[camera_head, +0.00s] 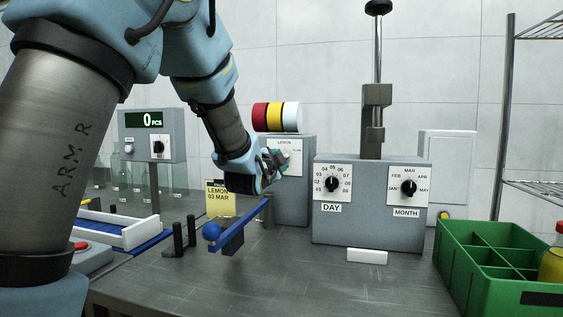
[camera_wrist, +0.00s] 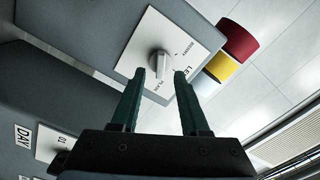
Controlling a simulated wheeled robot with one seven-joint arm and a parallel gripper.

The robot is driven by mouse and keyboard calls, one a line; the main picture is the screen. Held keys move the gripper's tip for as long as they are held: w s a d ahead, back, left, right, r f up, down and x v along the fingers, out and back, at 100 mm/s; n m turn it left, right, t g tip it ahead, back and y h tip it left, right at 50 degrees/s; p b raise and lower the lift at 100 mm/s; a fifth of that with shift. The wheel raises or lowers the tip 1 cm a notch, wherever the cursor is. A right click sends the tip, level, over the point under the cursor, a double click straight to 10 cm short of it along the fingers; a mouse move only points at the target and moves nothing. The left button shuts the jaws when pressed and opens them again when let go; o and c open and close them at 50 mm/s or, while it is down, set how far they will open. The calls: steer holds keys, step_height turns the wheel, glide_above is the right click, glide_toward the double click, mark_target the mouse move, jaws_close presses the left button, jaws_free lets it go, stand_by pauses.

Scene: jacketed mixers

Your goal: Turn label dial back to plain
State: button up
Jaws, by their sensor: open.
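The plate carries words around the knob, with PLAIN and part of LEMON readable. I cannot tell for sure which word the knob points at. My gripper (camera_wrist: 159,76) is open, its two dark green fingers just short of the knob with the knob between their tips in the picture. In the head view my gripper (camera_head: 280,160) is at the plate's front. Contact with the knob cannot be told.
Red, yellow and white rolls (camera_head: 276,117) sit on the dial's box. A grey box with DAY (camera_head: 332,184) and MONTH (camera_head: 408,187) dials stands to the right. A blue lever (camera_head: 240,228) and a yellow LEMON 03 MAR card (camera_head: 219,201) are below my arm. A green crate (camera_head: 460,262) is right.

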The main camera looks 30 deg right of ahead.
steer(key=b+v, duration=0.1)
steer(key=v, duration=0.7)
steer(key=shift+s+a, duration=0.1)
steer(key=shift+a, duration=0.05)
